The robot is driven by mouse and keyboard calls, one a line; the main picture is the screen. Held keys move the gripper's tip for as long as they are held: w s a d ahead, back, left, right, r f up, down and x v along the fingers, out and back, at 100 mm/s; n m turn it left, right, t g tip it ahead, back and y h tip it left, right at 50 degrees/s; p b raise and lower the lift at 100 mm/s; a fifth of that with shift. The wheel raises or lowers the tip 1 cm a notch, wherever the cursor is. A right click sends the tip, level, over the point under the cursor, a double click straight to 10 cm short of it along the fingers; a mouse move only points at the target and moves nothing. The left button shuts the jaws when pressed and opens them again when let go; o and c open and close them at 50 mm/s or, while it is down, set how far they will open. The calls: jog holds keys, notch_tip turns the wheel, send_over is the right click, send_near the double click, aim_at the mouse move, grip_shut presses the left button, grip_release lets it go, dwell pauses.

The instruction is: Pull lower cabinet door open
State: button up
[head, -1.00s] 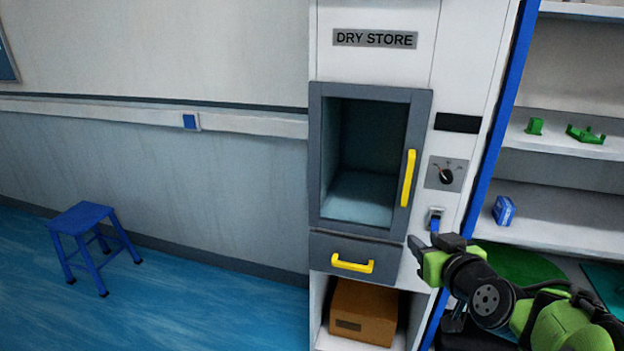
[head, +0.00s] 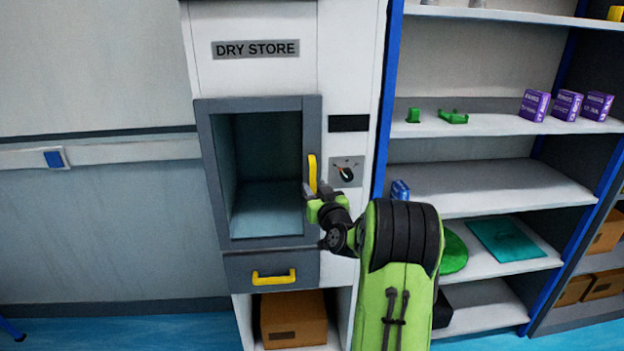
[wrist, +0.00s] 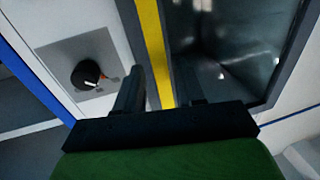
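The cabinet door (head: 262,104) is a grey frame around a dark glazed window, on the white cabinet marked DRY STORE. It looks shut. Its upright yellow handle (head: 312,172) is on the right side of the frame. My gripper (head: 318,190) is at the lower part of this handle. In the wrist view, the yellow handle (wrist: 152,45) runs between the two dark fingers of my gripper (wrist: 160,80), one finger on each side. A narrow gap seems to show beside the handle, so the fingers look open around it. My gripper hides the handle's lower end.
A grey drawer (head: 272,268) with a yellow handle is below the door, above a brown box (head: 293,318). A rotary knob (head: 346,173) is on the panel right of the handle. Shelves (head: 480,188) stand on the right.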

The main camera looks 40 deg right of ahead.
jog(key=shift+x, duration=1.25)
grip_shut()
jog(key=shift+s+a+f, duration=0.1)
